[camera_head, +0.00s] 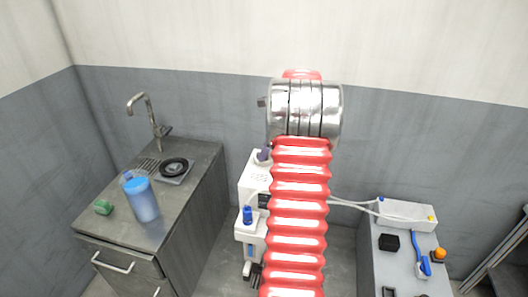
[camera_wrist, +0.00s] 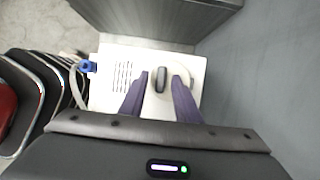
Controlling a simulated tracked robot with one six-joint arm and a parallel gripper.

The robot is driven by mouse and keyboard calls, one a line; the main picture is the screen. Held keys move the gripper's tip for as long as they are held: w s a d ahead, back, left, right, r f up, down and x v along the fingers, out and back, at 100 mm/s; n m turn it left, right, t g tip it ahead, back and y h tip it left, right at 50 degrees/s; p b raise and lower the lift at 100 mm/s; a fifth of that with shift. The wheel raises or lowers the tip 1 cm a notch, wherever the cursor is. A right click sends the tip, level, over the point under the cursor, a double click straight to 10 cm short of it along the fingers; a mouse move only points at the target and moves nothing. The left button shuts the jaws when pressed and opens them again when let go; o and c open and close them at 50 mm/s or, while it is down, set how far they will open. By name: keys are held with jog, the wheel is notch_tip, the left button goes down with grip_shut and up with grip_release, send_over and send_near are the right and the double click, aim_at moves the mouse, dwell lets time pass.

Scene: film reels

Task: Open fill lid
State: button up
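The fill lid (camera_wrist: 175,97) is a round, off-white disc with a dark upright grip (camera_wrist: 160,82), on top of a white machine (camera_wrist: 117,58). In the wrist view my gripper (camera_wrist: 160,76) is open. Its two purple fingers stand on either side of the dark grip, with a visible gap on each side. I cannot tell how far they are above the lid. In the head view the white machine (camera_head: 248,178) is partly hidden behind my red arm. A dark part of my gripper (camera_head: 263,155) shows at the machine's top.
A grey counter (camera_head: 190,200) with a tap (camera_head: 150,112), a blue container (camera_head: 142,200) and a green item (camera_head: 103,207) stands at left. A grey bench (camera_head: 405,280) with a white box (camera_head: 405,215) and a blue-handled tool (camera_head: 422,255) is at right. A wall is close behind.

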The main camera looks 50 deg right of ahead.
jog(key=shift+f, duration=0.1)
jog(key=shift+c, duration=0.2)
grip_shut()
dwell(0.4)
